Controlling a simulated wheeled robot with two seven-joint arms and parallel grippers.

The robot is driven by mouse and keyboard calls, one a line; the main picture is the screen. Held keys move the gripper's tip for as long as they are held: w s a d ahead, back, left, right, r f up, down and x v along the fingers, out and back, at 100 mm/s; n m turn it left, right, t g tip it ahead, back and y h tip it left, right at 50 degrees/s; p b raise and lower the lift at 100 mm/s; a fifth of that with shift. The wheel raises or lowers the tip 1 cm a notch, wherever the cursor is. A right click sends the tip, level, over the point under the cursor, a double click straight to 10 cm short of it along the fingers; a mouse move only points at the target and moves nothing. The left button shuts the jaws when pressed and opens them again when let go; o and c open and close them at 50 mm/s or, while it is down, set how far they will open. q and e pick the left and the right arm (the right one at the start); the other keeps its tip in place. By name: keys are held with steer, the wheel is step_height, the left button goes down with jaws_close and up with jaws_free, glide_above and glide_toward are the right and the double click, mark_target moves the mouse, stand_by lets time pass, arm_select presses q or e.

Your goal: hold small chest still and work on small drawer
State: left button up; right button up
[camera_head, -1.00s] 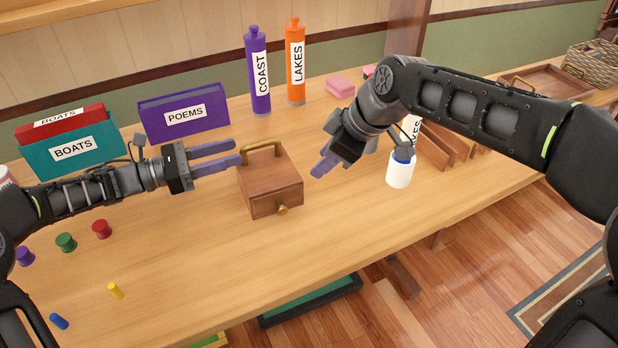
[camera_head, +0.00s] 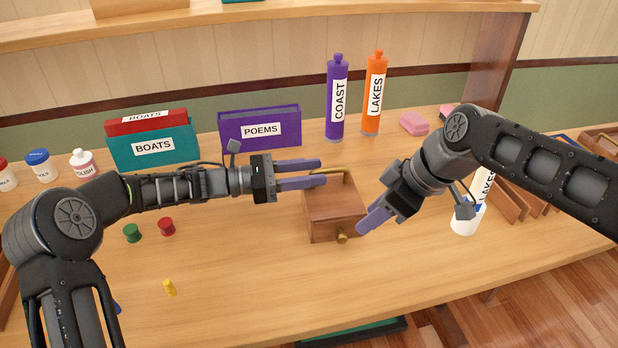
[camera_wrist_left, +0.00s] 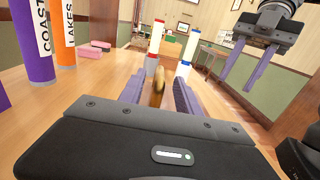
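The small chest (camera_head: 333,215) is a brown wooden box on the table, with a brass handle (camera_head: 338,171) on top. Its small drawer (camera_head: 325,235) has a brass knob (camera_head: 342,238) on the front and looks closed. My left gripper (camera_head: 322,172) is open at the top of the chest. In the left wrist view the handle (camera_wrist_left: 157,92) stands between its two fingers, with no clear contact. My right gripper (camera_head: 365,224) is just right of the chest's front, near the knob and apart from it. Its fingers (camera_wrist_left: 252,66) show spread and empty in the left wrist view.
Purple COAST (camera_head: 337,100) and orange LAKES (camera_head: 374,95) bottles stand behind the chest. A POEMS file box (camera_head: 260,127) and a BOATS box (camera_head: 152,148) are at back left. A white holder (camera_head: 467,221) stands right. The table in front of the chest is clear.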

mark_target(344, 168)
arm_select(q)
steer(key=shift+x, duration=2.15)
steer(key=shift+c, duration=0.2)
jaws_close()
